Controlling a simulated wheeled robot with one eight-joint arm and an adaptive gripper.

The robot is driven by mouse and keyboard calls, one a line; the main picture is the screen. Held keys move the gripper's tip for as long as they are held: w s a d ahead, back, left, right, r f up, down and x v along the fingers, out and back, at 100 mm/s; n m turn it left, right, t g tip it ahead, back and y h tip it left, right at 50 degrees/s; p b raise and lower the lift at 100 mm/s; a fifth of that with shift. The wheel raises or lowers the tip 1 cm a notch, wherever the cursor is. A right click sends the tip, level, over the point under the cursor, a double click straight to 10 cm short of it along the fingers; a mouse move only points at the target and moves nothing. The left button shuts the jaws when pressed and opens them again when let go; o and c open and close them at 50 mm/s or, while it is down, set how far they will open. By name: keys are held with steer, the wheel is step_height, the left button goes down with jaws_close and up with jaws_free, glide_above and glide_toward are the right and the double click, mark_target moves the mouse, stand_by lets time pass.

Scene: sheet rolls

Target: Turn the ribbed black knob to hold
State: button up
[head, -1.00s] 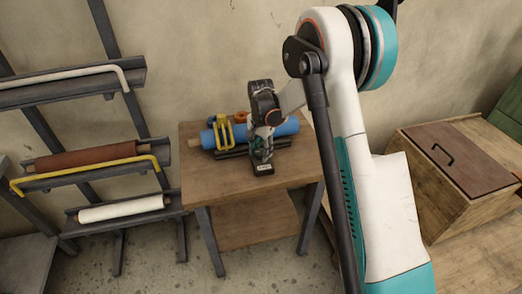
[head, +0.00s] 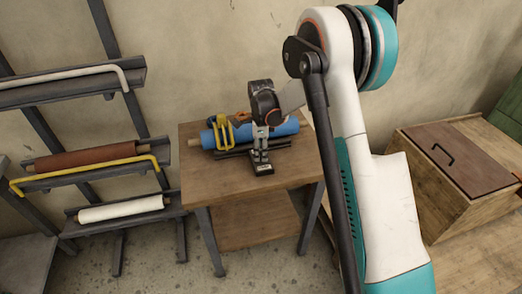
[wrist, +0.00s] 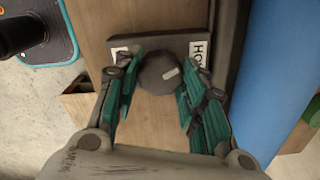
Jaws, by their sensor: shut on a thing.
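The ribbed black knob (wrist: 158,74) sits on a dark plate (wrist: 160,44) in the wrist view. A short white mark on the knob lies right of its middle and points to the right, slightly upward. A white label at the plate's right, partly hidden by a finger, shows "HO" (wrist: 198,50). Another white label (wrist: 120,53) at the left is mostly covered. My gripper (wrist: 160,78) is shut on the knob, a finger on each side. In the head view my gripper (head: 261,150) is over the plate at the table's middle; the knob is hard to make out there.
A blue roll (head: 285,127) with a yellow clamp-like part (head: 223,134) lies behind the plate on the wooden table (head: 215,172). A rack with rolls (head: 85,157) stands at left, a wooden box (head: 450,165) at right. The table's front is clear.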

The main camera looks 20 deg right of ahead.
steer(key=m, duration=0.5)
steer(key=shift+m, duration=0.3)
stand_by(0.4)
steer(key=o, duration=1.1)
step_height(320, 180, up, 12)
